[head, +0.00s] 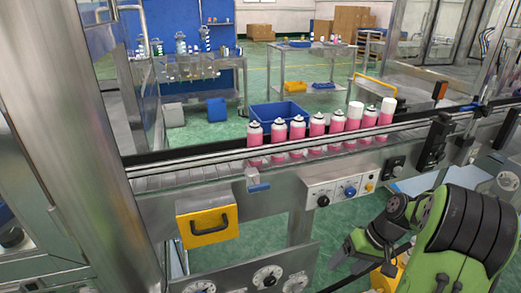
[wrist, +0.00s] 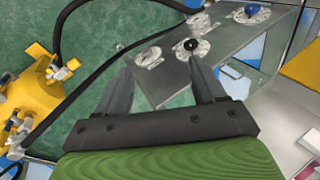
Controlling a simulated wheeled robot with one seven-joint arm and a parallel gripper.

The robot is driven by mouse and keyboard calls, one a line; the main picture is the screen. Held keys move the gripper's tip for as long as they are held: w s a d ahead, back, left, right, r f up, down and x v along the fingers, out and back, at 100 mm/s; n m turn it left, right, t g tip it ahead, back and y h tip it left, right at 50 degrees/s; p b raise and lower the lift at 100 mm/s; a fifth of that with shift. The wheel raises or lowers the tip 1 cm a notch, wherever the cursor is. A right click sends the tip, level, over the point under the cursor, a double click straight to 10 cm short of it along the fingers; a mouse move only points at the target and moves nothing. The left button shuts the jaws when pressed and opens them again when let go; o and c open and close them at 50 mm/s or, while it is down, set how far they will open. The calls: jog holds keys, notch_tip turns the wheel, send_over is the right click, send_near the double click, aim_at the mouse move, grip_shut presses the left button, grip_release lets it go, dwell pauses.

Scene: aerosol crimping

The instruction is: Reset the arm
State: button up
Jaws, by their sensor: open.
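My gripper (wrist: 162,88) is open and empty in the wrist view, its two dark fingers spread apart. Beyond the fingers are a grey panel with dials (wrist: 172,70) and green floor. In the head view my green and black arm is folded at the lower right, with the gripper end low in front of the conveyor; the fingers are hard to make out there. A row of several pink aerosol cans (head: 299,132) stands upright on the conveyor (head: 180,178), apart from my gripper. The two rightmost cans have tall white caps.
A yellow box with a black handle (head: 208,224) hangs on the conveyor front. The dial panel (head: 250,275) juts out below it. A yellow machine part (wrist: 32,98) and black cables (wrist: 95,70) lie near the gripper. A steel post (head: 70,110) stands at left.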

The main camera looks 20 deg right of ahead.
jog(key=a+r+n+h, duration=0.1)
jog(key=a+r+h, duration=0.2)
jog(key=a+r, duration=0.55)
jog(key=s+a+r+n+t+h, duration=0.2)
jog(key=s+a+r+t, duration=0.3)
jog(key=s+a, duration=0.75)
notch_tip(320, 180, up, 18)
jog(key=s+d+g+p, duration=0.1)
jog(key=p, duration=1.6)
jog(key=shift+s+d+r+p, duration=0.15)
jog(key=shift+d+r+p, duration=0.1)
jog(key=shift+d+p, duration=0.1)
